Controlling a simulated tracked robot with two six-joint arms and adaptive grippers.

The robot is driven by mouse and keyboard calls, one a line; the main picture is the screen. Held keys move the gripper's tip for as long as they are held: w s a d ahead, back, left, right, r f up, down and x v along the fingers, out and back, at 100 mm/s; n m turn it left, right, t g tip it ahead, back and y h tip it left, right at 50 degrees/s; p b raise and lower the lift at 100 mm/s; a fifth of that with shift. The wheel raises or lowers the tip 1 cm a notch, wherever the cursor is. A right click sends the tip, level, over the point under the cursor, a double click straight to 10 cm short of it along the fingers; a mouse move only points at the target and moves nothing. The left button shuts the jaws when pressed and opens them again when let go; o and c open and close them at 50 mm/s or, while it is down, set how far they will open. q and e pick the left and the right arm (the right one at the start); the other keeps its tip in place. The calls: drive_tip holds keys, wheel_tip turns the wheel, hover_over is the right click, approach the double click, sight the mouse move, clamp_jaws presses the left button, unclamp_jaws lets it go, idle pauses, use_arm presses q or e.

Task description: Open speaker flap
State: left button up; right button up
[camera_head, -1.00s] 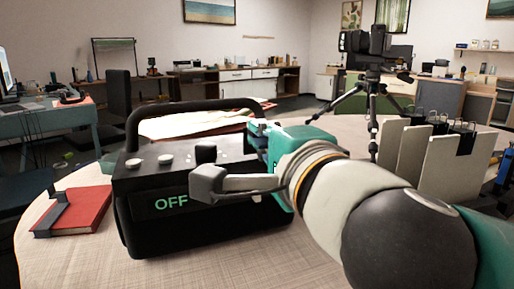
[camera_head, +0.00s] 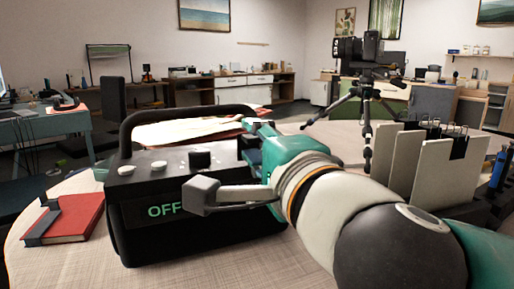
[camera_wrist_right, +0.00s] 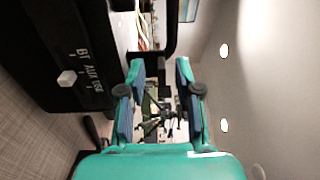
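The speaker (camera_head: 140,240) is a black box with an arched carry handle (camera_head: 180,112), light and dark knobs on top and a green "OFF" display (camera_head: 161,211) on its front. In the right wrist view, the speaker (camera_wrist_right: 45,45) fills the upper left, with "BT AUX USB" lettering and a small white knob (camera_wrist_right: 68,78). I cannot make out a flap. My right gripper (camera_head: 256,128) is by the speaker's right end, its fingers partly hidden in the head view. My left gripper is not in view.
A red book (camera_head: 78,218) lies on the round table (camera_head: 190,270) left of the speaker. A tripod with a camera (camera_head: 366,100) stands behind. Upright pale boards (camera_head: 425,172) stand at the right, beyond my right arm.

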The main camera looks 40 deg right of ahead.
drive_tip(key=v, duration=0.7)
drive_tip(key=shift+s, duration=0.2)
idle(0.5)
